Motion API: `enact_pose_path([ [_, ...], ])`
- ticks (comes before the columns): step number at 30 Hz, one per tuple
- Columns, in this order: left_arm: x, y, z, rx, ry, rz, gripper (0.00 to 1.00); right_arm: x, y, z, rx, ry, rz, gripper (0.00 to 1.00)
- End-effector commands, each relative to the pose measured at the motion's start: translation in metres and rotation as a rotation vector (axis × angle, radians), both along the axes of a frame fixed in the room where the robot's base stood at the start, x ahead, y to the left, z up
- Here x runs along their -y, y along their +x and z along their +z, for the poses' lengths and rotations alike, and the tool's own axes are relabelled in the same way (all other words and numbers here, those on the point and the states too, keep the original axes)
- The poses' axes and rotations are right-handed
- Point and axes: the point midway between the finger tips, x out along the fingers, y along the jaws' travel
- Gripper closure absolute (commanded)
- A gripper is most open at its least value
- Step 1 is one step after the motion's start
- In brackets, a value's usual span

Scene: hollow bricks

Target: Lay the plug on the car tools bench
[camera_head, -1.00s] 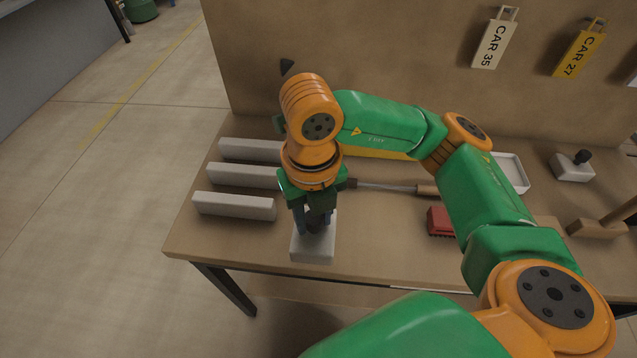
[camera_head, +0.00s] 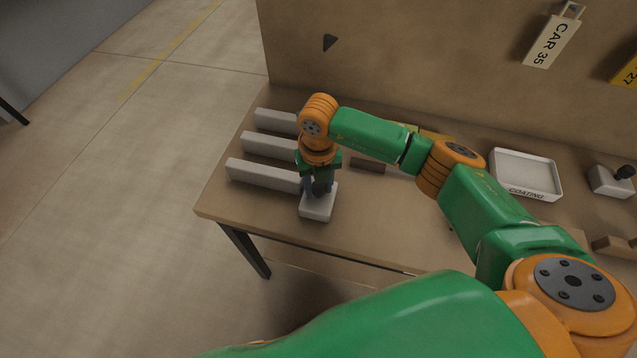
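My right gripper (camera_head: 318,188) points down at the front left of the wooden bench (camera_head: 225,200). Its fingers are low over a small pale block (camera_head: 318,208), which sits on the bench top near the front edge. Something dark shows between the fingers; I cannot tell if it is a plug, nor whether the fingers are closed on it. A similar pale block (camera_head: 608,182) with a black knob (camera_head: 625,172) stands at the right of the bench. My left gripper is not in view.
Three pale bars (camera_head: 262,177) lie side by side left of the gripper. A white tray marked COATING (camera_head: 526,172) stands behind my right arm. Floor is clear at left.

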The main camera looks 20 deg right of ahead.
Motion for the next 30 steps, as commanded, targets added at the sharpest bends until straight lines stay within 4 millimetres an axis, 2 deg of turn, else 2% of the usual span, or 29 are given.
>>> enact_pose_path([
  [1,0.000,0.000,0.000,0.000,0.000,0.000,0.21,0.000,0.000,0.000,0.000,0.000,0.000,0.43],
  [2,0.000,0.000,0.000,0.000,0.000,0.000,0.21,0.000,0.000,0.000,0.000,0.000,0.000,0.35],
  [3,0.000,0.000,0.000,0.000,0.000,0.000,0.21,0.000,0.000,0.000,0.000,0.000,0.000,0.32],
  [10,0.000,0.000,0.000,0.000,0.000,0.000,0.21,0.000,0.000,0.001,0.000,0.000,-0.001,0.32],
  [12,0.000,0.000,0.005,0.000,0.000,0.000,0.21,0.000,0.000,0.005,0.000,0.001,-0.001,0.32],
  [14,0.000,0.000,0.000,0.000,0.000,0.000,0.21,0.000,0.001,0.009,0.003,0.001,-0.002,0.32],
  [17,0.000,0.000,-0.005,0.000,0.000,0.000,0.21,0.000,0.001,0.027,0.006,0.002,0.002,0.32],
  [24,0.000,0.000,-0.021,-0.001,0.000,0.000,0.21,-0.001,0.001,0.090,0.006,0.001,0.000,0.32],
  [27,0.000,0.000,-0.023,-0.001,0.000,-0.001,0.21,0.000,0.000,0.109,0.003,0.001,-0.001,0.32],
  [30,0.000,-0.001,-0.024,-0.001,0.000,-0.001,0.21,0.000,0.000,0.120,0.001,0.001,0.000,0.32],
])
